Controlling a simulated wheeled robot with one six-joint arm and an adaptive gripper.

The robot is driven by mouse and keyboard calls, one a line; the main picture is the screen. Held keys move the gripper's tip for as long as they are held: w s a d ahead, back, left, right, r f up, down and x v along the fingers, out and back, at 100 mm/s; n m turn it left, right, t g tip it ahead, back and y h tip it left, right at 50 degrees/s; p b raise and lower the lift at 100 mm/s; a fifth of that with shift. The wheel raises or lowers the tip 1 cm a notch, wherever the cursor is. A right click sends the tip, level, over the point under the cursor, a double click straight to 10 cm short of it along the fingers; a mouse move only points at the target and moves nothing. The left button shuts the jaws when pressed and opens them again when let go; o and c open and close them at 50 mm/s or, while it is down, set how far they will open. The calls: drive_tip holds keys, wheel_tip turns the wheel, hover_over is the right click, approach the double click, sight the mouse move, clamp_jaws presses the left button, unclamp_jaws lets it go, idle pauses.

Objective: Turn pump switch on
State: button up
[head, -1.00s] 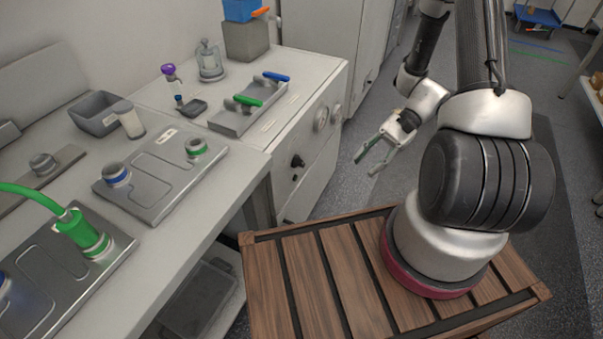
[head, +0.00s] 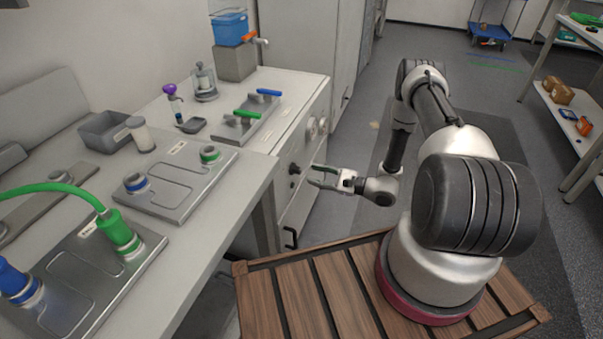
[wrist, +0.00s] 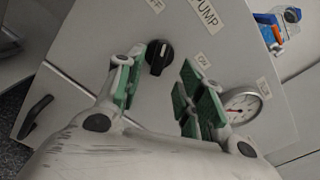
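The pump switch (wrist: 159,57) is a black rotary knob on the light grey cabinet front, with labels reading PUMP (wrist: 207,14), OFF and ON around it. Its pointer mark sits toward the upper side in the wrist view. In the head view the knob (head: 294,168) shows on the cabinet's front face. My gripper (head: 312,176) is open in front of the panel, its fingers pointing at the knob. In the wrist view the green-padded fingers (wrist: 156,88) stand apart, with the knob ahead between them, nearer the left finger. I see no contact.
A round gauge (wrist: 242,104) sits beside the switch. A black handle (wrist: 36,116) is lower on the cabinet. Blue and green valve levers (head: 247,114) stand on the cabinet top. The worktop edge and steel plate (head: 180,187) lie left of my arm.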

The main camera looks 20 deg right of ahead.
sight(300, 171)
drive_tip(key=x, duration=0.5)
drive_tip(key=shift+w+a, duration=0.25)
drive_tip(key=shift+a, duration=0.05)
clamp_jaws()
